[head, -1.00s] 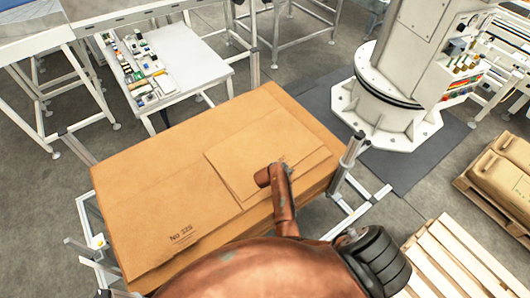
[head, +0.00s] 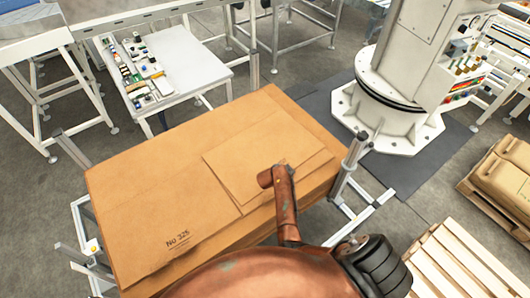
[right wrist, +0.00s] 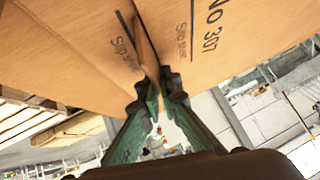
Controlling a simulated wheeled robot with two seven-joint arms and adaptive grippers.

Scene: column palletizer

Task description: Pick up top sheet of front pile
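In the head view a brown cardboard pile (head: 140,170) marked "No 325" stands at middle left, with smaller sheets (head: 240,155) on top at its right. In the right wrist view, cardboard printed "No 307" (right wrist: 255,40) fills the upper right and more cardboard (right wrist: 60,50) the upper left. My right gripper (right wrist: 163,80) has green fingers whose tips nearly meet, with a thin sheet edge (right wrist: 147,45) running between them. They look shut on that sheet. The head view does not show the green fingers, and I cannot match the sheet to a pile there. My left gripper is not in view.
A white table (head: 190,65) with small parts stands behind the pile. A white machine column (head: 410,90) stands on a dark mat at back right. Wooden pallets (head: 455,265) lie at lower right, one with brown sacks (head: 505,165). A metal post (head: 352,155) stands at the pile's right corner.

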